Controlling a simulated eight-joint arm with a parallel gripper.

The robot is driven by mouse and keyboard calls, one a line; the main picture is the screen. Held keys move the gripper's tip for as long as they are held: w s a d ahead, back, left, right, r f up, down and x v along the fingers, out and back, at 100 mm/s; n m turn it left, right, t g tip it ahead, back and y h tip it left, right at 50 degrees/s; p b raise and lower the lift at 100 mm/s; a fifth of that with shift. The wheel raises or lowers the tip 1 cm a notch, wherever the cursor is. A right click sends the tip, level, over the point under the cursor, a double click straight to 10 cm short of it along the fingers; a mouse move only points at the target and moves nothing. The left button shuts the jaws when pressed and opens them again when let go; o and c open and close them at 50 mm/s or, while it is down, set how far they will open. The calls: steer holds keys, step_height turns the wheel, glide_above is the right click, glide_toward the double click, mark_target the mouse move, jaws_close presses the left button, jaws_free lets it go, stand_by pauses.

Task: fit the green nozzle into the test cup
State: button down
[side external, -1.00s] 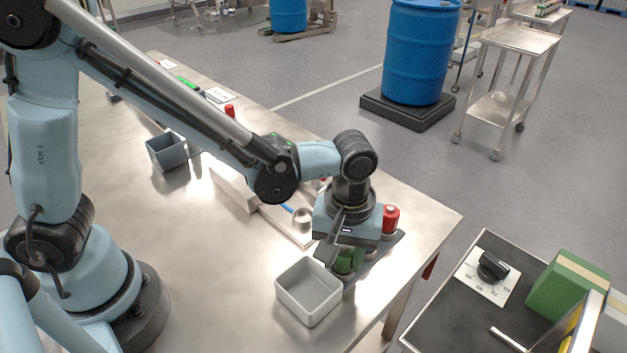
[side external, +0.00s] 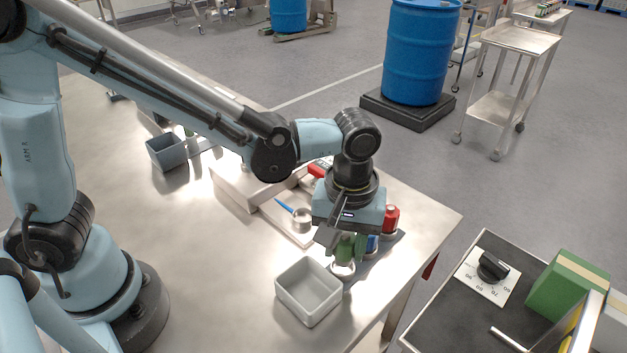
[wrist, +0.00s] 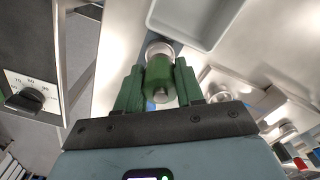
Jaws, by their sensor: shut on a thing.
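The green nozzle (wrist: 160,75) is between the green fingers of my gripper (wrist: 158,88) in the wrist view, with a pale round end beyond it. In the side view the green nozzle (side external: 345,247) hangs upright under my gripper (side external: 343,240), close above or at a pale ring on the table; I cannot tell whether they touch. My gripper is shut on the nozzle. A small metal cup (side external: 302,221), which looks like the test cup, stands on a white board to the left of the gripper. It appears empty.
A red nozzle (side external: 391,216) and a blue one (side external: 373,243) stand close to the right of my gripper. An open grey bin (side external: 309,292) is just in front. A blue-handled tool (side external: 284,206) lies by the cup. The table's right edge is near.

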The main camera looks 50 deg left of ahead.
steer(key=shift+a, duration=0.1)
stand_by(0.4)
steer(key=w+a+r+n, duration=0.2)
steer(key=a+r+n, duration=0.1)
steer(key=a, duration=0.3)
steer(key=w+a+r+n, duration=0.1)
steer(key=a+r+n, duration=0.2)
steer(key=a, duration=0.3)
steer(key=shift+a+f, duration=0.15)
steer(key=shift+f, duration=1.3)
steer(key=shift+a+f, duration=0.1)
steer(key=shift+f, duration=1.3)
steer(key=shift+f, duration=1.3)
steer(key=c, duration=0.6)
jaws_free()
step_height(320, 180, up, 12)
steer(key=shift+r, duration=0.1)
